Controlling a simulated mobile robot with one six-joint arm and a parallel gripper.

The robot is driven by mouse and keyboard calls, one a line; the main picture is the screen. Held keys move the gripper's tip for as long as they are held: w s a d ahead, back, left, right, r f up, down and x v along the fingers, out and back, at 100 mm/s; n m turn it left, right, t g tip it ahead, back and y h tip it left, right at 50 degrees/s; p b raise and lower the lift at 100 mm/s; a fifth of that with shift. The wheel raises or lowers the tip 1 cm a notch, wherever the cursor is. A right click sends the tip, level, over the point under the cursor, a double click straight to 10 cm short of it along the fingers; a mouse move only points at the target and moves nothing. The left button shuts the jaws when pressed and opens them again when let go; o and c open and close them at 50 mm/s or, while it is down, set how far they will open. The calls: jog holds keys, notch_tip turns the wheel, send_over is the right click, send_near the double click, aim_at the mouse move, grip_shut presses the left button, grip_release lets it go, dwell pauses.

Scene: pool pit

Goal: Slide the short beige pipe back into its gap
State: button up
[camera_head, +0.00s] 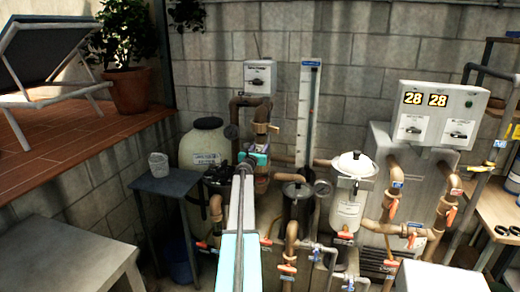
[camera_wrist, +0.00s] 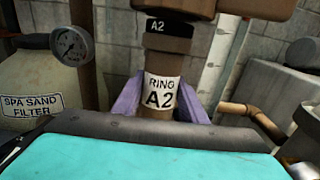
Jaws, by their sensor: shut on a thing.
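The short beige pipe (camera_wrist: 160,112), brownish with a white "RING A2" label, stands upright in the middle of the wrist view. My gripper (camera_wrist: 161,100) is shut on it, with a purple finger on each side. Just above it is a dark collar (camera_wrist: 168,43) labelled "A2" under a thick brown fitting (camera_wrist: 175,10). The pipe looks roughly in line with this collar; I cannot tell if they touch. Its lower end is hidden by my wrist. In the head view my gripper (camera_head: 260,150) reaches the pipework by the back wall, and the short pipe cannot be made out clearly.
A beige sand filter (camera_head: 205,145) and a pressure gauge (camera_wrist: 72,45) stand left of the pipe. A timer box (camera_head: 260,77) hangs above. A white canister (camera_head: 349,195) and several pipes with orange valves crowd the right. A small table (camera_head: 165,183) stands left.

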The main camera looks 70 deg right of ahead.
jog(key=shift+d+f+b, duration=0.3)
jog(key=shift+d+b, duration=0.05)
jog(key=shift+d, duration=0.1)
grip_shut()
dwell(0.3)
jog(key=shift+d+f, duration=0.25)
jog(key=o, duration=0.9)
grip_release()
jog(key=o, duration=0.6)
jog(key=shift+d+f, duration=0.2)
jog(key=shift+c, duration=0.2)
jog(key=shift+o, duration=0.2)
jog(key=shift+a+r, duration=0.15)
jog(key=shift+a, duration=0.2)
